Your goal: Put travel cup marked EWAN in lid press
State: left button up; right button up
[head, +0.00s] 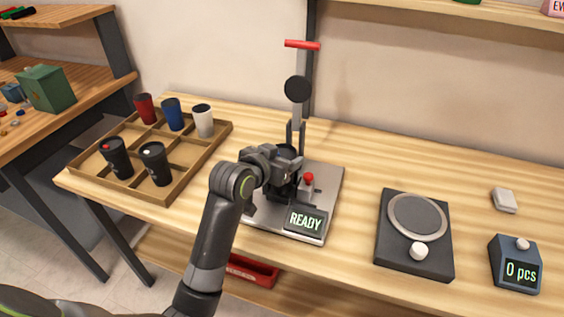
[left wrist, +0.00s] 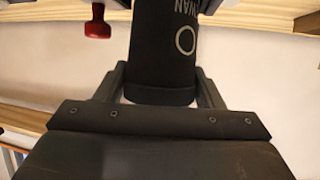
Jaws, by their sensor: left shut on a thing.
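My left gripper (head: 288,176) is shut on a black travel cup, over the lid press at the middle of the bench. The left wrist view shows the black cup (left wrist: 160,62) between the fingers of the gripper (left wrist: 158,88), with pale lettering that appears to read WAN and a ring mark; the rest is cut off. The lid press has a grey base plate (head: 326,191), a dark round press head (head: 297,89) above and a red handle (head: 302,45). The arm hides much of the cup, and I cannot tell whether it touches the base. My right gripper is out of view.
A wooden divided tray (head: 219,136) at left holds several cups: red, blue, white and black ones. The press carries a READY display (head: 306,221) and a red knob (head: 308,178). A dark round-plate device (head: 413,246) and a counter reading 0 pcs (head: 516,265) stand at right.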

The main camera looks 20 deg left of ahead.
pick_arm(q)
jog(key=shift+f, duration=0.5)
jog(key=o, duration=0.7)
jog(key=shift+f, duration=0.15)
jog(key=shift+r, duration=0.2)
jog(key=p+v, duration=0.1)
jog(key=v, duration=1.1)
jog(key=shift+f, duration=0.1)
jog(key=shift+s, duration=0.1)
